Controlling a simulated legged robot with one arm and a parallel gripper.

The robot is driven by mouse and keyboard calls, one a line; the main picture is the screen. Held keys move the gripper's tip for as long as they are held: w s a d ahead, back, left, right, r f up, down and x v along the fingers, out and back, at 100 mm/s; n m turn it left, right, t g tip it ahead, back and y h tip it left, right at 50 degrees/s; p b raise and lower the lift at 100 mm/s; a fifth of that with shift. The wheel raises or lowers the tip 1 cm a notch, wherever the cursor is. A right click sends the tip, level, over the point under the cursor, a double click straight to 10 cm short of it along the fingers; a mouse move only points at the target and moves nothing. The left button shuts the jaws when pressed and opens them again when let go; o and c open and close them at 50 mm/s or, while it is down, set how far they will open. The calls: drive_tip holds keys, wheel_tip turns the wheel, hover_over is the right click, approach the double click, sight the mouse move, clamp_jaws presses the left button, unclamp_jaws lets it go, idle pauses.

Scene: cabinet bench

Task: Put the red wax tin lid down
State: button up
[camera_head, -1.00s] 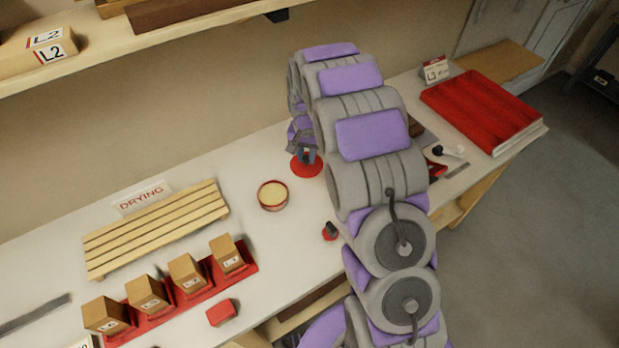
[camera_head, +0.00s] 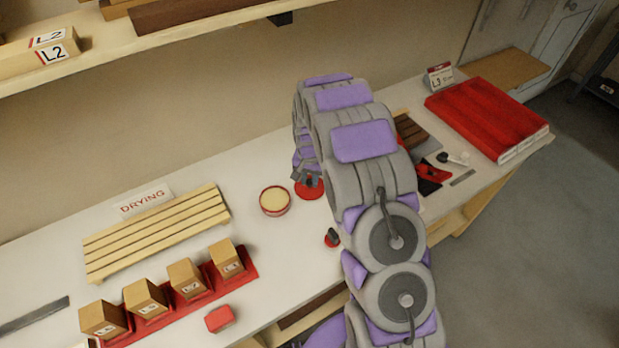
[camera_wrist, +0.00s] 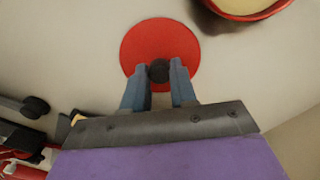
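The red wax tin lid (camera_head: 310,192) is a flat red disc with a dark knob, right of the open tin. In the wrist view the lid (camera_wrist: 185,47) lies flat under my gripper (camera_wrist: 159,68), with one finger on each side of the knob. My gripper (camera_head: 307,178) looks shut on the knob. The lid is at or just above the bench top; I cannot tell whether it touches. The wax tin (camera_head: 275,201) stands open, showing pale yellow wax, apart from the lid. Its edge shows in the wrist view (camera_wrist: 240,15).
A slatted drying rack (camera_head: 157,231) and a red tray (camera_head: 252,268) with several boxes stand left. A red block (camera_head: 219,319) and a small dark-knobbed red item (camera_head: 332,238) sit near the front edge. Bench around the tin is clear.

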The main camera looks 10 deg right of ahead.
sight(310, 181)
drive_tip(key=o, duration=0.4)
drive_tip(key=shift+r, duration=0.15)
wheel_tip(310, 181, up, 11)
drive_tip(key=p, duration=0.1)
drive_tip(key=s+r+n, duration=0.1)
drive_tip(key=s+r, duration=0.8)
drive_tip(key=s+r+n, duration=0.1)
drive_tip(key=s+r, duration=0.1)
drive_tip(key=s, duration=0.9)
drive_tip(key=s+r+n+g, duration=0.1)
drive_tip(key=s+r+n, duration=0.1)
drive_tip(key=s, duration=0.9)
drive_tip(key=s+r+n, duration=0.1)
drive_tip(key=s+r, duration=0.1)
drive_tip(key=s, duration=0.9)
drive_tip(key=shift+s+r+g, duration=0.15)
drive_tip(key=shift+r+g, duration=0.2)
drive_tip(key=shift+g, duration=0.05)
